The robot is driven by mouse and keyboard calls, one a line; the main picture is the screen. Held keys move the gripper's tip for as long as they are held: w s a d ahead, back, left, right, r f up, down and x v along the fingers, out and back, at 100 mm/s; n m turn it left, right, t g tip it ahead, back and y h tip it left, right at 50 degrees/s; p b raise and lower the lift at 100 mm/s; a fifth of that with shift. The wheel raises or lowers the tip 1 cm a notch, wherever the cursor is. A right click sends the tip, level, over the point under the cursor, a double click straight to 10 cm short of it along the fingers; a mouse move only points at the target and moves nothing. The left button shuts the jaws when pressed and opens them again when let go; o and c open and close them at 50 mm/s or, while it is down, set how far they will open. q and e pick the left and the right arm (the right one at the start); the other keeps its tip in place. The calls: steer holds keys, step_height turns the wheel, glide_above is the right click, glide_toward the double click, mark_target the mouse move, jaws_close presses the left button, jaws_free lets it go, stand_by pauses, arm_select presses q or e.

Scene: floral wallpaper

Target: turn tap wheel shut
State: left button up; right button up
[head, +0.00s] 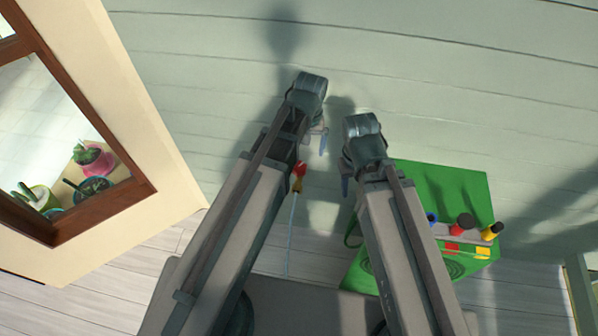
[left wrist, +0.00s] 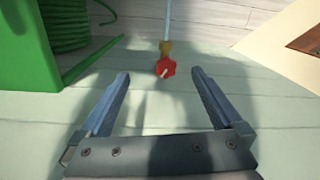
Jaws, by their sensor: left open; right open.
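The tap has a red wheel (head: 299,168) on a brass body (head: 297,184), with a thin pale pipe (head: 291,235) running down from it in front of the wall. In the left wrist view, the red wheel (left wrist: 166,68) appears between the fingertips of my left gripper (left wrist: 160,72), which is open. It does not appear touched, but the depth between them is hard to judge. In the head view my left gripper (head: 322,142) is just above and right of the wheel, partly hidden by its arm. My right gripper (head: 346,186) is open and empty, mostly hidden behind its arm.
A green cabinet (head: 430,185) stands at the right, with red, yellow and blue-capped items (head: 463,224) on its side. A coiled green hose (left wrist: 72,25) shows in the left wrist view. A wooden-framed window (head: 140,188) with potted plants is at the left.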

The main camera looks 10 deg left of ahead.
mark_target(299, 167)
arm_select(q)
steer(key=w+a+f+n+b, duration=0.2)
steer(key=w+a+f+n, duration=0.15)
steer(key=w, duration=0.25)
steer(key=f+b, duration=1.4)
steer(key=shift+s+d+f, duration=0.15)
steer(key=shift+d+f, duration=0.05)
steer(key=shift+d, duration=0.1)
arm_select(e)
step_height(299, 167, down, 18)
steer(key=shift+r, duration=0.1)
arm_select(q)
steer(key=c, duration=1.4)
